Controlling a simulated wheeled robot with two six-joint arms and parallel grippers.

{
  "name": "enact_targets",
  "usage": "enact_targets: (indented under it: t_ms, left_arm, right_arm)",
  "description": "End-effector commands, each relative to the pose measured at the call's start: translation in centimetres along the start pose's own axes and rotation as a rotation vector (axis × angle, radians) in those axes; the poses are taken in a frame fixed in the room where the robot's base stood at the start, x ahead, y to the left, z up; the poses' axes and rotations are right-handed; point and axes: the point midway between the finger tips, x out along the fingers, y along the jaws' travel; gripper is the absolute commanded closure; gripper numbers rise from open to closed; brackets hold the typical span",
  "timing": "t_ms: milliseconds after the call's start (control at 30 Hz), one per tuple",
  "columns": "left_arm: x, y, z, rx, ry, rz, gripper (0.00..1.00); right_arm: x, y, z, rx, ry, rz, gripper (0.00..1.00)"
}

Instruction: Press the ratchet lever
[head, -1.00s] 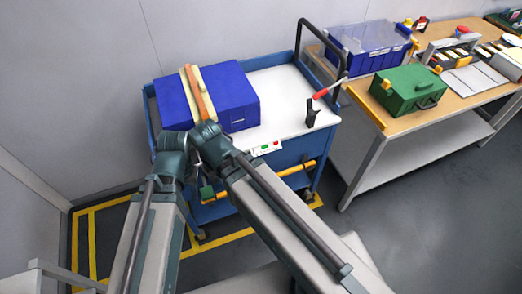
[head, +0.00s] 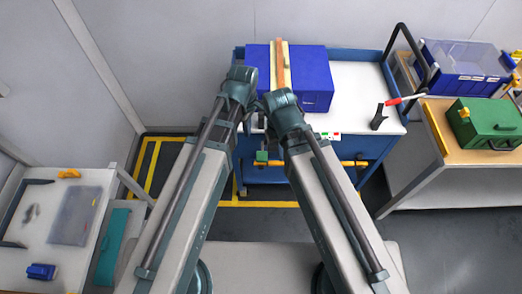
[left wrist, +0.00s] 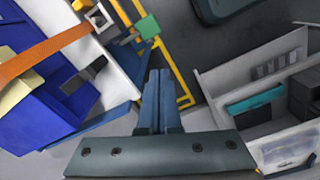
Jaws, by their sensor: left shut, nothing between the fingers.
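An orange strap (head: 280,62) lies over a pale strip on the blue box (head: 312,88). In the left wrist view the strap (left wrist: 45,55) runs to a small grey-white square fitting (left wrist: 98,18). A dark grey piece (left wrist: 84,75) sits at the blue box's side; I cannot tell whether it is the ratchet lever. A red-handled lever (head: 405,98) stands on a black post on the cart. My left gripper (left wrist: 158,82) is shut, empty and apart from these things. My right wrist (head: 283,105) is in front of the box; its fingers are hidden.
The blue cart (head: 370,146) has free white surface right of the box. A workbench with a green case (head: 488,122) stands at right. A white side table (head: 92,185) is at left. A green block (head: 262,157) is at the cart's front.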

Motion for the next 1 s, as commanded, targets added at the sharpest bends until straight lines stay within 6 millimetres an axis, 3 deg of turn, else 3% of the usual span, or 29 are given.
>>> enact_targets:
  t_ms: [200, 400, 1000]
  left_arm:
    - [0.0, 1.8, 2.5, -0.272, -0.002, -0.011, 1.0]
    - [0.0, 2.3, 3.6, -0.406, -0.001, -0.017, 1.0]
    - [0.4, 2.4, 3.8, -0.435, -0.001, -0.017, 1.0]
  right_arm:
    - [0.0, 0.0, 0.0, 0.0, 0.0, 0.0, 1.0]
    - [-0.1, 0.0, 0.0, 0.0, 0.0, 0.0, 1.0]
    - [0.3, 0.0, -0.1, 0.0, 0.0, 0.0, 1.0]
